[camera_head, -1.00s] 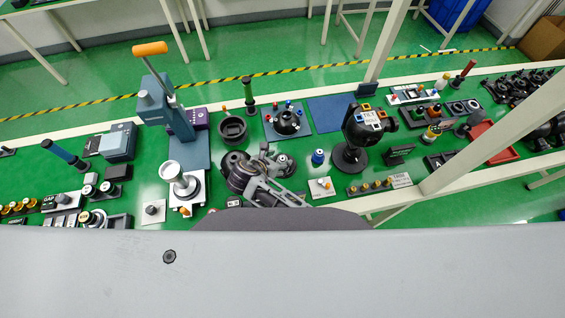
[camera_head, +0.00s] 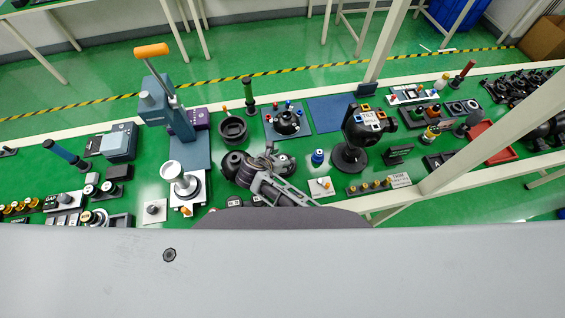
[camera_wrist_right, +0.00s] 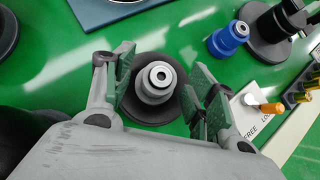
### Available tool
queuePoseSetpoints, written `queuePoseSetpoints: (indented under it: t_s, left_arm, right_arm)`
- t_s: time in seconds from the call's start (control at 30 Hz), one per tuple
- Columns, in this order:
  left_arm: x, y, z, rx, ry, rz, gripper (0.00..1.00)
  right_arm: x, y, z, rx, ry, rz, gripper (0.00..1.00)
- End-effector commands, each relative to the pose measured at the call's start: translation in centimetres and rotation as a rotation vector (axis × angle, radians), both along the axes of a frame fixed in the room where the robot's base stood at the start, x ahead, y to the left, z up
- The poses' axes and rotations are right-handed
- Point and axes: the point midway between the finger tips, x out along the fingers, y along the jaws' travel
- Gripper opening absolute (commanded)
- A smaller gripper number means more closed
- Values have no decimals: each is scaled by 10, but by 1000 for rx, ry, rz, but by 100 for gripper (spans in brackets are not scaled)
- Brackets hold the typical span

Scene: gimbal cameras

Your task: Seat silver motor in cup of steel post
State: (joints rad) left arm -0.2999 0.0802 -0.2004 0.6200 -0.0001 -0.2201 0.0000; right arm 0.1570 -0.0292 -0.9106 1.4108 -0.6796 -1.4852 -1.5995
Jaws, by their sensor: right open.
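The silver motor (camera_wrist_right: 157,80) is a stepped silver cylinder with a ringed top, standing on a round dark base (camera_wrist_right: 150,113) in the right wrist view. My right gripper (camera_wrist_right: 164,92) is open, with one green-padded finger on each side of the motor. I see gaps between the fingers and the motor. In the head view my right gripper (camera_head: 270,160) is over the dark base and mostly hides the motor. The steel post (camera_head: 186,182) stands to its left with a pale round cup (camera_head: 171,170) on top. My left gripper is not in view.
A tall press with an orange handle (camera_head: 151,50) stands behind the post. A blue motor (camera_head: 318,156) and a white plate with an orange peg (camera_head: 320,188) are to the right of my gripper. A black ring-shaped holder (camera_head: 233,129) stands behind it.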

Motion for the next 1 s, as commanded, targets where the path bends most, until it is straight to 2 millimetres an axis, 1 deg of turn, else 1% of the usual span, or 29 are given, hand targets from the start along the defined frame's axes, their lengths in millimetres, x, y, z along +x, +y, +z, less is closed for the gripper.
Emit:
queuePoseSetpoints:
  t_s: [0.07, 0.1, 0.4, 0.5, 0.83, 1.0]
  left_arm:
    - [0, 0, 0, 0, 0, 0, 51]
    - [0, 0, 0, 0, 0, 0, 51]
    - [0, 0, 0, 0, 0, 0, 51]
    - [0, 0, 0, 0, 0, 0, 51]
    - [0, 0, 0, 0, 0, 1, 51]
    - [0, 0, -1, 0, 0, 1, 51]
  right_arm:
    - [0, 0, 0, 0, 0, 0, 56]
    - [0, 0, 0, 0, 0, 0, 54]
    - [0, 0, 0, 0, 0, 0, 15]
    - [0, 0, 0, 0, -1, 1, 4]
    - [0, 0, 2, 0, -1, 1, 4]
    - [1, 1, 11, 1, -2, 1, 4]
